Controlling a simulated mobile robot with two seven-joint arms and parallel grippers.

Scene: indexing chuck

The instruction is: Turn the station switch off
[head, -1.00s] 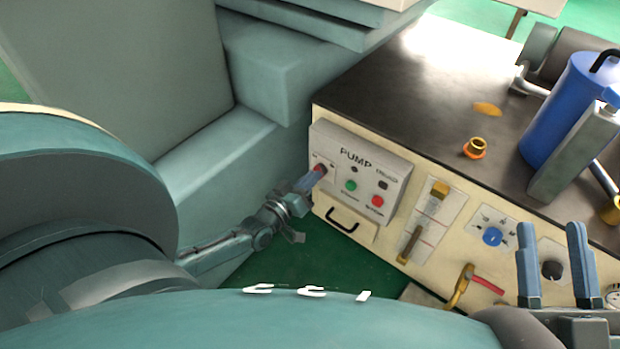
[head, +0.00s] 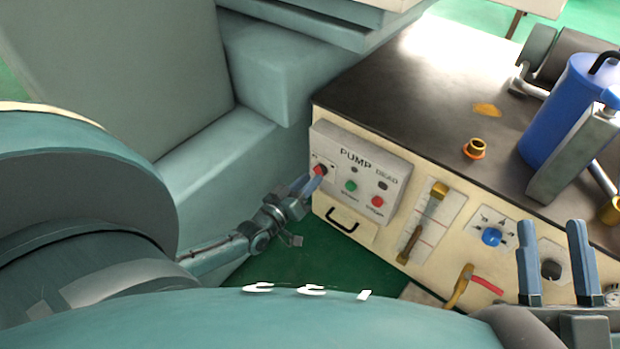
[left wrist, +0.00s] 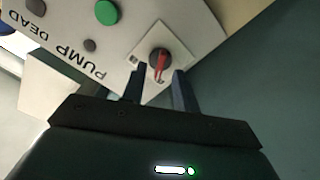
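The station switch (head: 319,169) is a dark round knob with a red bar, on a white plate at the left end of the PUMP panel (head: 395,160). In the left wrist view its knob (left wrist: 160,62) is in plain sight, with the red bar nearly upright in the picture. The panel reads "PUMP DEAD". My left gripper (head: 310,184) is right in front of the switch; its two fingers (left wrist: 158,80) are apart, with nothing visible between them, and the tips look clear of the knob. My right gripper (head: 552,222) is open and empty at the lower right.
Green (head: 351,186) and red (head: 377,201) buttons sit beside the switch. A black handle (head: 342,222) is below the panel. A lever slot, a blue knob (head: 492,237) and a brass valve (head: 459,288) lie to the right. A blue cylinder (head: 565,110) stands on the bench top.

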